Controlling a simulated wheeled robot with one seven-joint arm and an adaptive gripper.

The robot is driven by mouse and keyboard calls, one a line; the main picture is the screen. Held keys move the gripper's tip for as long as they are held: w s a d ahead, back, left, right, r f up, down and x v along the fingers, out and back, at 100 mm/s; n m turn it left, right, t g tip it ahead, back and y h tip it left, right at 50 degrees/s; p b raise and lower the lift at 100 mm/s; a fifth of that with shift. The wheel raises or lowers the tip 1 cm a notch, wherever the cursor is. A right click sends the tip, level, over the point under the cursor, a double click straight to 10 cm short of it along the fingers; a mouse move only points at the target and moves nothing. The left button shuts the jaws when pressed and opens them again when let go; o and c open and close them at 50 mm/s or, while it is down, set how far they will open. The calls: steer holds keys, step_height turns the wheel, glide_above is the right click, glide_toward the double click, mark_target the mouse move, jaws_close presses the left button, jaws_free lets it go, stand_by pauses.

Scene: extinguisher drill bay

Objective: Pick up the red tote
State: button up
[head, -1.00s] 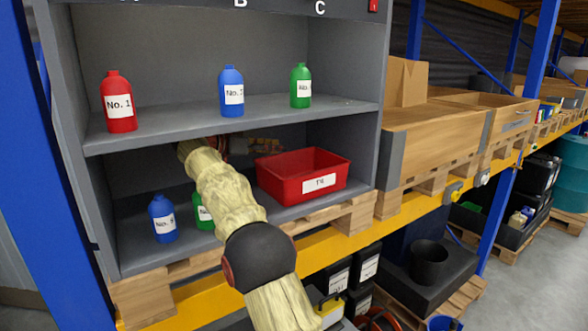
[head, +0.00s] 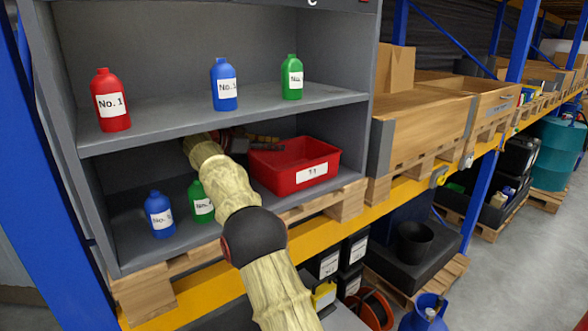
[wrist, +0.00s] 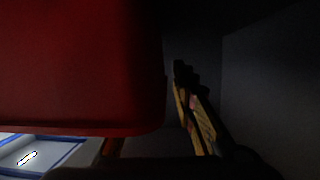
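The red tote (head: 296,178), with a white label on its front, sits on the lower shelf at the right. My gripper (head: 264,144) is at the tote's back left, level with its rim. In the wrist view the tote (wrist: 80,70) fills the upper left, dark and close. One finger with yellow and black parts shows right of it, with a narrow gap between. The other finger is mostly hidden behind the tote. My gripper (wrist: 150,125) looks open. I cannot tell whether the tote's wall lies between the fingers.
A blue bottle (head: 159,214) and a green bottle (head: 202,202) stand left on the lower shelf, the green one close to my arm. The upper shelf (head: 235,118) is just above my arm and holds red, blue and green bottles. The grey side wall (head: 361,140) is right of the tote.

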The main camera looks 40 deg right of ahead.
steer(key=shift+d+f, duration=0.15)
steer(key=shift+d, duration=0.3)
steer(key=shift+a, duration=0.1)
steer(key=shift+c, duration=1)
jaws_close()
